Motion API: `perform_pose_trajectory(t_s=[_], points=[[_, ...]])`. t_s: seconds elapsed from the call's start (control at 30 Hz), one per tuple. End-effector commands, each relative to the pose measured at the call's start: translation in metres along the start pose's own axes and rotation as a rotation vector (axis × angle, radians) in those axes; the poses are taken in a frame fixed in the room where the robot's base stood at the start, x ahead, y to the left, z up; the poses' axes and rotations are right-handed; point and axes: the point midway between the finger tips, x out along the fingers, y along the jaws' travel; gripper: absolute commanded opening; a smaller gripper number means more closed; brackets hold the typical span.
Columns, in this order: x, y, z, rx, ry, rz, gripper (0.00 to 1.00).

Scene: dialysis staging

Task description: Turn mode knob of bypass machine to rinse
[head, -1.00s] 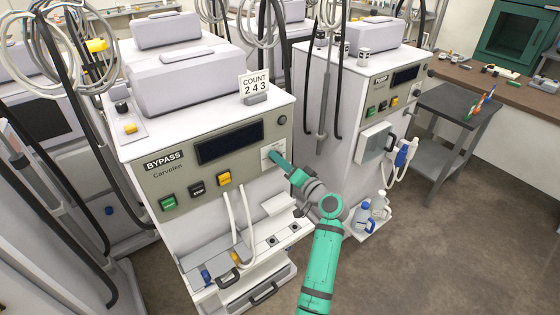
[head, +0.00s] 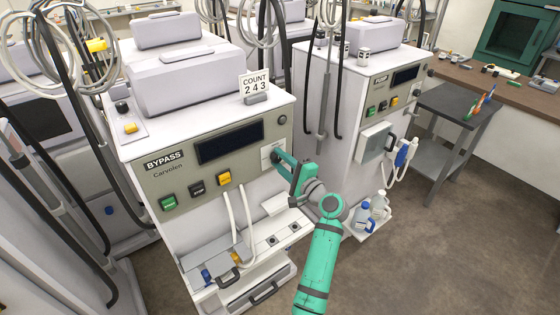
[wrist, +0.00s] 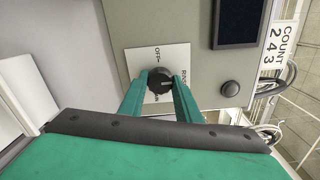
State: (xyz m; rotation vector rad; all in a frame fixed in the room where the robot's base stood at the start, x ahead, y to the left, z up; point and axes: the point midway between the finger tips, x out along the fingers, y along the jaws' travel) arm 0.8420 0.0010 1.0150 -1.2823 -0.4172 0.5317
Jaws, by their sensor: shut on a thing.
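The bypass machine (head: 205,140) is the near white one with the BYPASS label. Its mode knob (wrist: 160,78) is black and round, on a white plate (wrist: 142,58) marked OFF, RINSE and a partly covered third word. RINSE is on the right side of the plate in the wrist view. My gripper (wrist: 160,90) has one green finger on each side of the knob and is shut on it. I cannot tell for sure which mark the knob points to. In the head view my gripper (head: 276,158) hides most of the knob.
A dark display (head: 231,144), a round black button (wrist: 230,88) and a COUNT 243 sign (head: 255,84) are near the knob. Green, black and orange buttons sit lower left. White hoses (head: 232,222) hang below. A second machine (head: 370,90) stands at right.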

Motion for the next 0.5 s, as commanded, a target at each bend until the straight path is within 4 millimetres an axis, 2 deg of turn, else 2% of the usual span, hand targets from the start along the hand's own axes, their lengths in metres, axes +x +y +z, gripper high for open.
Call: perform_pose_trajectory(t_s=[0.23,0.5], points=[[-0.002,0.0016,-0.0025,0.131,0.004,0.001,0.08],[-0.0022,0.0017,-0.0031,0.191,0.006,0.001,0.08]])
